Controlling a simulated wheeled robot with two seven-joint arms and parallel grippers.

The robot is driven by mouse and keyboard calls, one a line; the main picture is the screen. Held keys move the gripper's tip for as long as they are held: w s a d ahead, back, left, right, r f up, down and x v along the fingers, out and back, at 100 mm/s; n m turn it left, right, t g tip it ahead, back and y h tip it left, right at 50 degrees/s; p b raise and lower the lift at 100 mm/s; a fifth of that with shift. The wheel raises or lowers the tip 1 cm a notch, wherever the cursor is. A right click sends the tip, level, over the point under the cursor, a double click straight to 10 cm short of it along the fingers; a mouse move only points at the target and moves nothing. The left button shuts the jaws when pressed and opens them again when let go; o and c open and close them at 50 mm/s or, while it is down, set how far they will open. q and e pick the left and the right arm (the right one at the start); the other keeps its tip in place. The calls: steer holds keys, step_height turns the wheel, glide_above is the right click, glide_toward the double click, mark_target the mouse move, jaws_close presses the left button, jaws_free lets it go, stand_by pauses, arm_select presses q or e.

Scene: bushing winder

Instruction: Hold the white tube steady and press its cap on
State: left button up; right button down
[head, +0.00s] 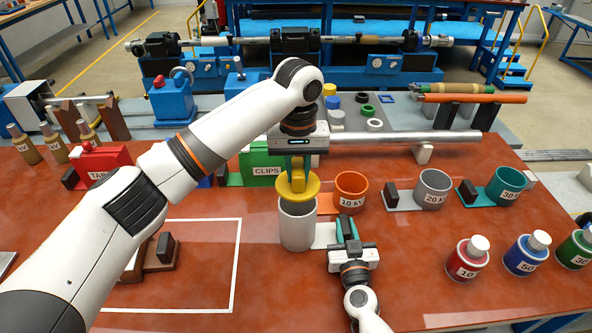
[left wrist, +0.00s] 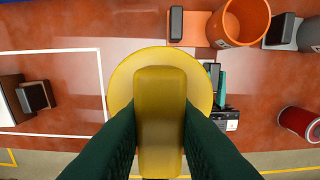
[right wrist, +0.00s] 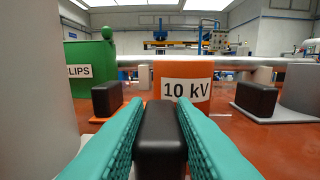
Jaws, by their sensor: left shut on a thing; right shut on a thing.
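The white tube (head: 297,230) stands upright on the red table, with a pale plate (head: 324,236) at its right side. My left gripper (head: 297,165) is shut on the cap's grip, which also shows in the left wrist view (left wrist: 160,115). In that view the cap hides the tube. My right gripper (head: 346,228) is shut on a black handle block (right wrist: 160,140) beside the tube. The tube's wall (right wrist: 38,90) fills the left of the right wrist view.
An orange cup (head: 351,190) labelled 10 kV, a grey cup (head: 432,188) and a teal cup (head: 507,185) stand behind and right. A red bottle (head: 467,262) and others stand at right. A green CLIPS box (head: 262,160) and a metal rod (head: 390,140) lie behind.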

arm_select(q)
steer(key=shift+f, duration=0.1)
steer(key=shift+f, duration=1.8)
steer(key=shift+f, duration=0.65)
steer(key=o, duration=1)
steer(key=shift+o, duration=0.2)
step_height(320, 180, up, 12)
arm_select(e)
steer(key=c, duration=1.1)
jaws_free()
